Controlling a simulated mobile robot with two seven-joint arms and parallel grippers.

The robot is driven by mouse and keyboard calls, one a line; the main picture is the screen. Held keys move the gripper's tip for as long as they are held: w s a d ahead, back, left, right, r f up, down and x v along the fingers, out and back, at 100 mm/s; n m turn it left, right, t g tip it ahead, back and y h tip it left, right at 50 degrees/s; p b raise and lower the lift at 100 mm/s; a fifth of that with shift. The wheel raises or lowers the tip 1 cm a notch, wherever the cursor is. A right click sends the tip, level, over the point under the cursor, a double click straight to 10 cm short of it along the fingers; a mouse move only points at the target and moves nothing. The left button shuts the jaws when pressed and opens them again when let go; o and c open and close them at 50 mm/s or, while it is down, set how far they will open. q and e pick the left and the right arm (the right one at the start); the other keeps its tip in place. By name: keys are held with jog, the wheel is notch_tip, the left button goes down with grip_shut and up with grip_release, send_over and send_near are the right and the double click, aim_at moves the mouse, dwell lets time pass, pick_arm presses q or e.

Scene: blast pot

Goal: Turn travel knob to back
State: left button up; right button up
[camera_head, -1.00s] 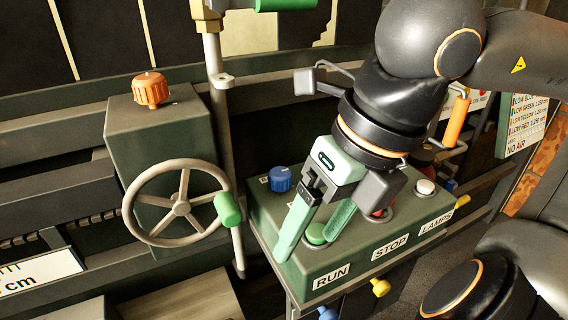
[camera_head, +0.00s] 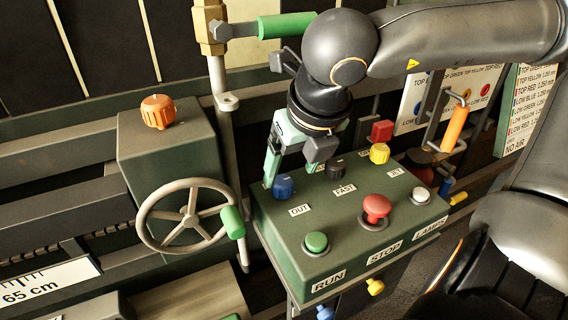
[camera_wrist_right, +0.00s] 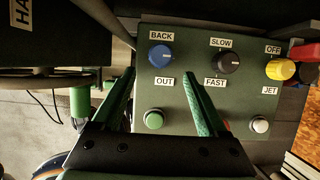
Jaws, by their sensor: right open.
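The blue travel knob (camera_head: 284,187) is on the top of the green control box (camera_head: 345,235), at its back left. In the right wrist view the blue knob (camera_wrist_right: 161,56) sits between the BACK label (camera_wrist_right: 161,36) and the OUT label (camera_wrist_right: 165,81). Which way it points is too small to tell. My right gripper (camera_head: 282,172) is open right by the blue knob. In the wrist view its fingertips (camera_wrist_right: 159,74) are spread to either side, with the knob between and slightly beyond them. I cannot tell whether they touch it. My left gripper is not in view.
The black SLOW/FAST knob (camera_head: 335,167) and yellow knob (camera_head: 379,153) stand right of the blue one. A green button (camera_head: 316,242), red mushroom button (camera_head: 376,207) and white button (camera_head: 421,195) line the front. A handwheel (camera_head: 188,215) stands close left.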

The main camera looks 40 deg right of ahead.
aim_at(283, 181)
jog(key=x, duration=0.2)
jog(key=b+x, duration=0.1)
jog(key=x, duration=0.1)
jog(key=shift+w+d, duration=0.15)
jog(key=shift+w, duration=0.3)
jog(key=shift+w+f+b, duration=0.3)
jog(key=shift+f, duration=0.3)
grip_shut()
